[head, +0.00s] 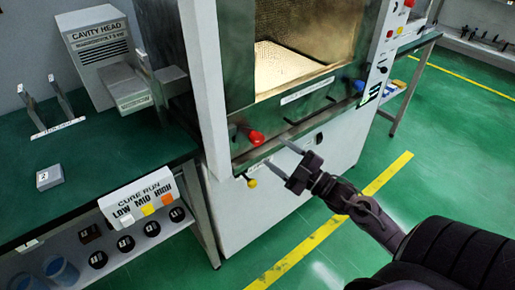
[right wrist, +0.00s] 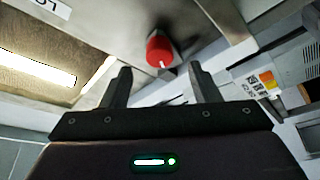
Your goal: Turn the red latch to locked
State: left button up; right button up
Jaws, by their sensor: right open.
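The red latch (head: 256,138) is a round red knob on the metal strip below the lit cavity of the machine, near its left corner. In the right wrist view the red latch (right wrist: 160,51) shows a small white mark and sits ahead of and between the fingers. My right gripper (head: 281,157) is open, in front of the machine and just right of the latch. In the right wrist view its two fingers (right wrist: 161,87) stand wide apart with nothing between them; they appear short of the latch. My left gripper is not in view.
A yellow knob (head: 251,183) sits below the latch, and a blue knob (head: 359,86) farther right. A bench (head: 90,150) with a grey cavity head unit (head: 97,50) and a cure run button box (head: 143,203) stands left. Green floor is clear at right.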

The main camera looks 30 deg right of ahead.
aim_at(261, 141)
jog(key=x, duration=0.7)
jog(key=shift+w+r+p, duration=0.1)
jog(key=shift+w+p, duration=0.1)
jog(key=shift+p, duration=0.15)
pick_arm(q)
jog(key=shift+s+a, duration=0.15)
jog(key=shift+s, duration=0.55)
pick_arm(e)
jog(key=c, duration=0.8)
jog(key=shift+r, duration=0.1)
jog(key=shift+c, duration=0.2)
jog(key=shift+m+p, duration=0.3)
jog(key=shift+m, duration=0.1)
jog(key=shift+t+h, duration=0.3)
jog(key=o, duration=0.8)
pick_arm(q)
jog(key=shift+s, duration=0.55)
pick_arm(e)
jog(key=shift+o, duration=0.2)
